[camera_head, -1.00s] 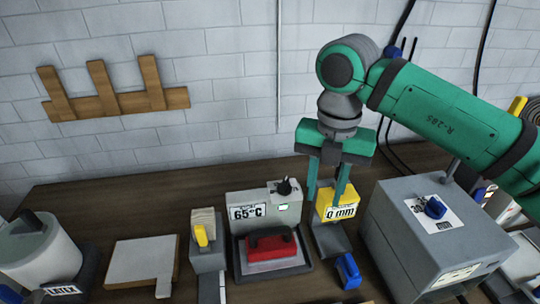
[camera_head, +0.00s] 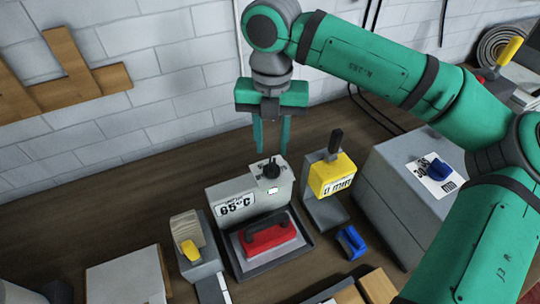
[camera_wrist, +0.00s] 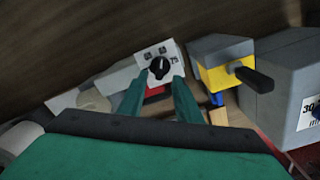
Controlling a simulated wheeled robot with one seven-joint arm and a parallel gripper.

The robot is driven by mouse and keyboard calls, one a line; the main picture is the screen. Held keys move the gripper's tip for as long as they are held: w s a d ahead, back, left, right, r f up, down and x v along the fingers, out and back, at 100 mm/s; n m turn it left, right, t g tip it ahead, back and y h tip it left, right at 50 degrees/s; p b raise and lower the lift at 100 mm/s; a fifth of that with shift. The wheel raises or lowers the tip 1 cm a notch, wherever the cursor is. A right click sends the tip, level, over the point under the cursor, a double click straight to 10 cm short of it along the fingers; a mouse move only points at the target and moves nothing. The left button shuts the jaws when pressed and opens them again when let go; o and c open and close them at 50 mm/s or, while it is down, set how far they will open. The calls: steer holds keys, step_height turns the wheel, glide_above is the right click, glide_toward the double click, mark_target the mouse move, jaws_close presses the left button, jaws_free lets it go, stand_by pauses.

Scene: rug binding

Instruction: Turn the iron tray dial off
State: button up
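The iron tray (camera_head: 262,252) is a dark tray with a red iron (camera_head: 268,236) resting on it. Behind it stands a grey box (camera_head: 224,193) with a "65°C" label and a small lit green window. The black dial (camera_head: 271,169) sits on top of this box; in the wrist view the dial (camera_wrist: 159,67) shows a white pointer mark and a "75" beside it. My gripper (camera_head: 272,150) points down just above and behind the dial, fingers apart. In the wrist view my gripper (camera_wrist: 160,88) has its fingertips either side of the dial, with nothing held; contact cannot be told.
A yellow block labelled in mm (camera_head: 332,176) with a black handle stands right of the dial. A large grey box with a blue knob (camera_head: 440,168) is farther right. A blue clip-like piece (camera_head: 351,240) lies in front. Bare table lies behind and left.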

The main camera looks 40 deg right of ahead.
mark_target(272, 164)
steer(key=shift+f, duration=2.95)
steer(key=shift+s, duration=0.1)
jaws_close()
